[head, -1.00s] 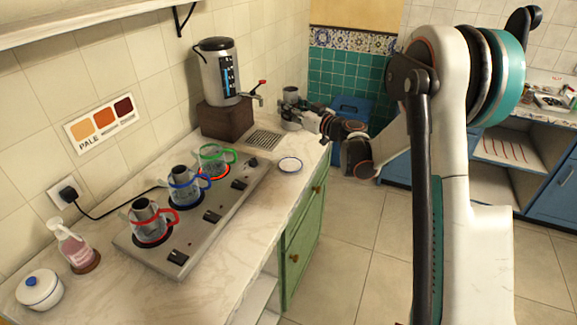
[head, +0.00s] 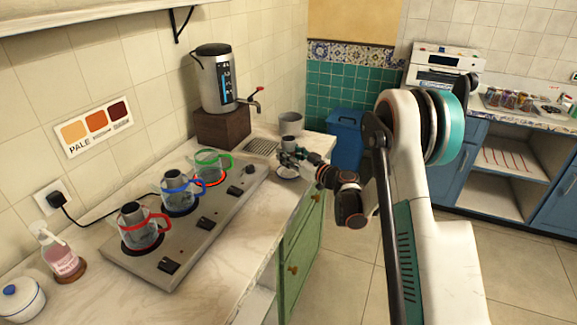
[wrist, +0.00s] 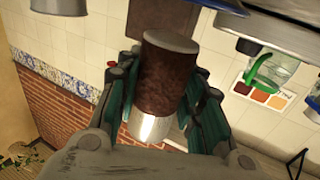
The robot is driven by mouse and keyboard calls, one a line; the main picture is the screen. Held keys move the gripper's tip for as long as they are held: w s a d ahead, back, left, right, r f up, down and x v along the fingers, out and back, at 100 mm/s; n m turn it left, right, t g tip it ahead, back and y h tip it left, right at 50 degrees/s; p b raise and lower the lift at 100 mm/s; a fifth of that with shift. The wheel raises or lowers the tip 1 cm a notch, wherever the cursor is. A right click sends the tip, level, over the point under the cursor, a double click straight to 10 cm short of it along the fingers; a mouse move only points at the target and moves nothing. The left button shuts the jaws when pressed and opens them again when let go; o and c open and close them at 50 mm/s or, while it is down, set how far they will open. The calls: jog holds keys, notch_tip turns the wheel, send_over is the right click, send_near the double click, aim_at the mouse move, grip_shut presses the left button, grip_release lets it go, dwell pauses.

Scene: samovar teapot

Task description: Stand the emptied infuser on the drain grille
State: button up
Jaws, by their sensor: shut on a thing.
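My gripper (head: 287,157) is shut on a metal infuser (head: 289,143), held in the air over the counter just right of the drain grille (head: 262,147). In the wrist view, the infuser (wrist: 169,75) is a cylinder with a dark brownish side and pale metal at its ends, between my gripper's (wrist: 158,100) two fingers. Its inside is hidden, so I cannot tell whether it is empty. The grille is a slatted plate set in the counter below the tap, and its visible part is bare.
The samovar (head: 215,80) stands on a brown block (head: 222,127) behind the grille. A grey pot (head: 291,124) is beyond my gripper, and a white saucer (head: 287,173) lies below it.

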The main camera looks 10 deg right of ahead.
jog(key=shift+f+b, duration=0.7)
jog(key=shift+f, duration=1.15)
jog(key=shift+f, duration=0.15)
jog(key=o, duration=1.1)
jog(key=shift+c, duration=0.2)
